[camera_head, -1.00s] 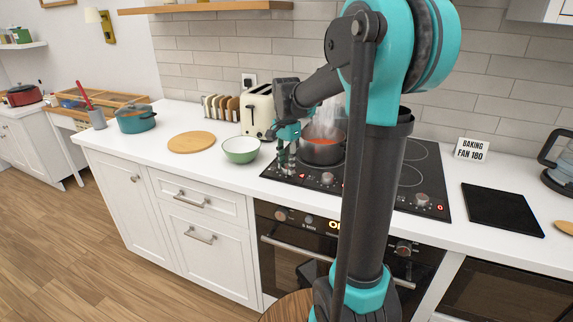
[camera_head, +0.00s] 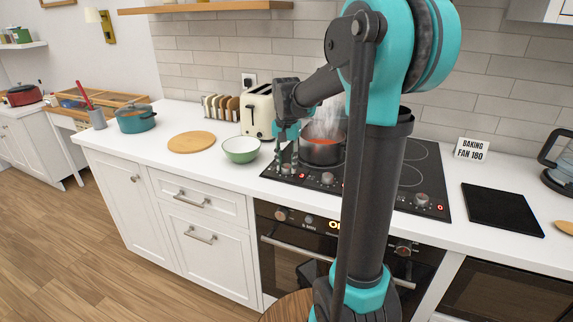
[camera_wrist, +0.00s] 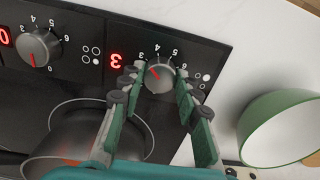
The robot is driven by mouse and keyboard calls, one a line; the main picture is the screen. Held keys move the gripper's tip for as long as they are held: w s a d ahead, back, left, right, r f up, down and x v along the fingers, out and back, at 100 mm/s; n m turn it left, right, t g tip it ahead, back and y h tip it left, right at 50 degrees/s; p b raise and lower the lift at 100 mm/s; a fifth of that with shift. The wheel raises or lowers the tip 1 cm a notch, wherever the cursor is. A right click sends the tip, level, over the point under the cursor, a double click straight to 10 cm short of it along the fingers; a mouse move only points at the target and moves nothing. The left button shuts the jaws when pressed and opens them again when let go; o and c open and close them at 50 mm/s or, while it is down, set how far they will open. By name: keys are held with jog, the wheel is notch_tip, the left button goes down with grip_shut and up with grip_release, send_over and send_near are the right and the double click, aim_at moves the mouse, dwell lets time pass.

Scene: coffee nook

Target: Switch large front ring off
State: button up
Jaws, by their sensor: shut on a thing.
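The black hob (camera_head: 345,190) is set in the white counter and has several grey knobs along its front edge. In the wrist view my gripper (camera_wrist: 160,82) has its two teal fingers closed on either side of the knob (camera_wrist: 158,75) nearest the hob's corner. Its red pointer line slants up and left, and a red digit (camera_wrist: 116,62) like a 3 is lit beside it. A second knob (camera_wrist: 38,48) has a lit red 0.
A steaming pot (camera_head: 318,150) with reddish contents stands on the hob close to my gripper, also seen in the wrist view (camera_wrist: 75,135). A green bowl (camera_head: 241,150) stands just left of the hob. A toaster (camera_head: 257,108) stands behind.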

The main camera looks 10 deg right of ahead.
jog(key=n, duration=1.5)
jog(key=shift+n, duration=0.3)
jog(key=n, duration=1.1)
jog(key=o, duration=1.2)
jog(key=shift+c, duration=0.2)
